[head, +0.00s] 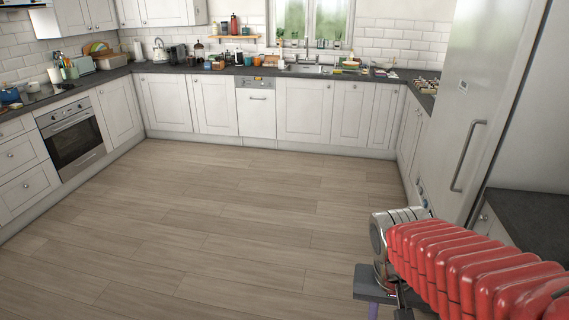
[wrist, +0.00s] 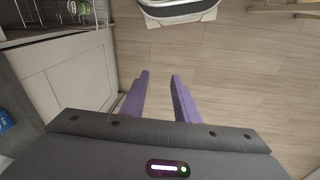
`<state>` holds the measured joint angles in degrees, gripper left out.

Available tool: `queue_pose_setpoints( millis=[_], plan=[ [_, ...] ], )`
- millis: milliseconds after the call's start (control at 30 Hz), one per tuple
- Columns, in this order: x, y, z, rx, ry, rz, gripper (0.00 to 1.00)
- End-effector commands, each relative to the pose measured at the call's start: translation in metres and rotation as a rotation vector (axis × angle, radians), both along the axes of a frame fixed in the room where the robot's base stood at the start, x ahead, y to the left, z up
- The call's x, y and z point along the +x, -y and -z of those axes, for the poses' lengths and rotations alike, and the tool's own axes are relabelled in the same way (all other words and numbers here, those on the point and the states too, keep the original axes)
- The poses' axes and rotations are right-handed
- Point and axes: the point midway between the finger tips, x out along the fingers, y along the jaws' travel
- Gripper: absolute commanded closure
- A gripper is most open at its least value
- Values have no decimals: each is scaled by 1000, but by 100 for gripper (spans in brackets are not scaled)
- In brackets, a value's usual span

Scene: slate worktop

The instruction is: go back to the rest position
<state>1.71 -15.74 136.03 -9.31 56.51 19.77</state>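My gripper (wrist: 160,78) shows in the wrist view with its two purple fingers apart and nothing between them. Wood floor lies beneath and beyond the fingers. In the head view my arm, with a red ribbed sleeve, reaches in from the lower right. A small part of the gripper (head: 374,309) shows at the bottom edge there, and its fingertips are out of the picture. No held object is visible.
The floor (head: 190,230) in front is wide and clear. Slate worktops (head: 187,69) with white cabinets run along the walls. A tall fridge (head: 475,110) and a slate worktop (head: 535,220) stand close on the right. In the wrist view a pale cabinet (wrist: 72,85) is at left.

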Motion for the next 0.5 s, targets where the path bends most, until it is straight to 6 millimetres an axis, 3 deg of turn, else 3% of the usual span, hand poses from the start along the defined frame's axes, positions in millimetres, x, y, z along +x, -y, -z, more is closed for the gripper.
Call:
queue_pose_setpoints(
  millis=[500],
  plan=[
    [-21, -30, -64, 49, 284, -213, 72]
  ],
)
